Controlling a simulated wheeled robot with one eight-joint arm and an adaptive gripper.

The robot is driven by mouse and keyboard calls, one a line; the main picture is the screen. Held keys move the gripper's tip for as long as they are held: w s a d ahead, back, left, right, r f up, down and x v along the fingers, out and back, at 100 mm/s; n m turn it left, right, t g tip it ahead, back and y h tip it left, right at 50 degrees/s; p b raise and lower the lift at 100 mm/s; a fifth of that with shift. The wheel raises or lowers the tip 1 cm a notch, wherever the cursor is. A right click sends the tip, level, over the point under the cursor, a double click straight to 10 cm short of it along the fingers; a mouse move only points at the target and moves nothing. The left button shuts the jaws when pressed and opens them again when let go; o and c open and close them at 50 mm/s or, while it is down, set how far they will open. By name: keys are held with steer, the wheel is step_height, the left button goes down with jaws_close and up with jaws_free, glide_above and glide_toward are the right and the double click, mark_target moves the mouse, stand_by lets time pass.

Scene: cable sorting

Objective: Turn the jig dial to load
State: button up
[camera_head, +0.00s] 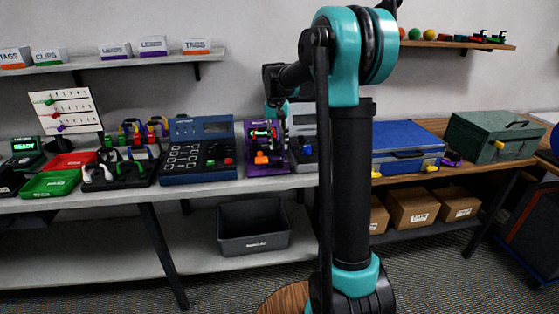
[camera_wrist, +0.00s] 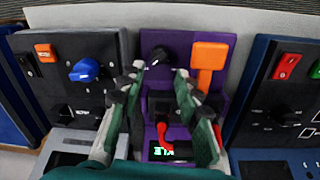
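The purple jig (camera_head: 253,166) stands on the grey bench in the head view, partly behind my arm. In the wrist view the jig (camera_wrist: 178,126) fills the middle. A black dial (camera_wrist: 159,56) with a small white mark sits on its panel; its setting cannot be read. An orange block (camera_wrist: 211,56), a red lever (camera_wrist: 163,136) and a lit green display (camera_wrist: 162,152) are also on the jig. My gripper (camera_wrist: 159,78) is open over the jig, its fingers apart with nothing between them. The dial shows just beyond the gap between the fingertips. My gripper (camera_head: 283,122) hangs at the jig in the head view.
In the wrist view, a grey unit with a blue knob (camera_wrist: 85,70) is left of the jig, and a dark blue unit with a red switch (camera_wrist: 287,66) is right. Trays and cable racks fill the bench's left. A grey bin (camera_head: 253,243) sits below.

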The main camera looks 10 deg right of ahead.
mark_target(280, 159)
steer(key=f, duration=0.7)
steer(key=shift+d+f, duration=0.2)
steer(key=shift+f, duration=0.2)
jaws_close()
